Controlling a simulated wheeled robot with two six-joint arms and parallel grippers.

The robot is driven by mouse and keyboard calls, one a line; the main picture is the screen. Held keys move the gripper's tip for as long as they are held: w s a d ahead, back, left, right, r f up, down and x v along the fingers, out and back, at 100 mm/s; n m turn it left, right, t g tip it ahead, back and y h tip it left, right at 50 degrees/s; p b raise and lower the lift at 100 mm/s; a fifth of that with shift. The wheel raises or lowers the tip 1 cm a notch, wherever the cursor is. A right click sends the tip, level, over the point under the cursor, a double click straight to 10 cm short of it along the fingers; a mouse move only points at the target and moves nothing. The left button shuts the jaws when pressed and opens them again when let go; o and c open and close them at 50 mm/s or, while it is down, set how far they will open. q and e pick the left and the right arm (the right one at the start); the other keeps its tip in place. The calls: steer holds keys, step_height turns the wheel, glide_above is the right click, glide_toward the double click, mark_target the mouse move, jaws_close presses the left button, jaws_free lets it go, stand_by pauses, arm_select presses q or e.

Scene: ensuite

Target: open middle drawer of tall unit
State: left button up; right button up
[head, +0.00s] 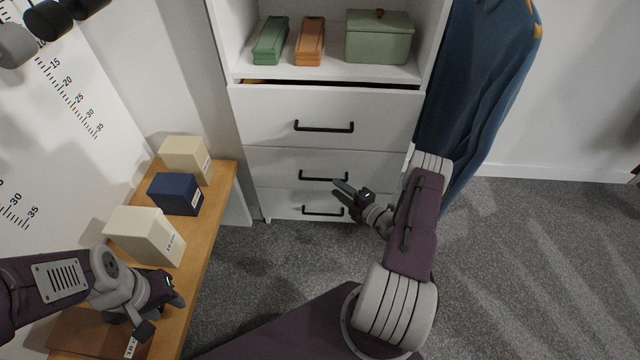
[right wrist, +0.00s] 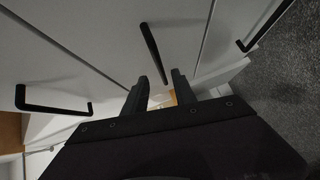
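The white tall unit (head: 237,95) has three drawers below an open shelf. The middle drawer (head: 275,165) looks shut, with a black bar handle (head: 323,179); the handle also shows in the right wrist view (right wrist: 153,55). My right gripper (head: 340,192) is open and empty, close in front of the middle drawer, just right of and below its handle. In the right wrist view its two fingers (right wrist: 160,90) are apart, with the handle ahead of them and not between them. My left gripper (head: 164,314) is open and empty above the wooden bench, far from the unit.
The top drawer (head: 260,115) stands slightly open; the bottom drawer (head: 280,204) looks shut. Boxes sit on the shelf (head: 340,72). Several blocks stand on the wooden bench (head: 208,225) at left. Blue cloth (head: 480,80) hangs right of the unit. Grey carpet (head: 540,250) is clear at right.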

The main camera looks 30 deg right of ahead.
mark_target(325, 179)
steer(key=b+x, duration=0.1)
steer(key=x, duration=0.2)
steer(key=b+x, duration=0.1)
steer(key=x, duration=0.2)
steer(key=shift+w+a+f, duration=0.15)
steer(key=shift+w+f, duration=0.05)
steer(key=shift+f, duration=0.05)
steer(key=shift+w+a+b, duration=0.1)
steer(key=shift+w+b, duration=0.2)
steer(key=shift+w, duration=0.05)
steer(key=shift+r, duration=0.1)
jaws_close()
stand_by(0.6)
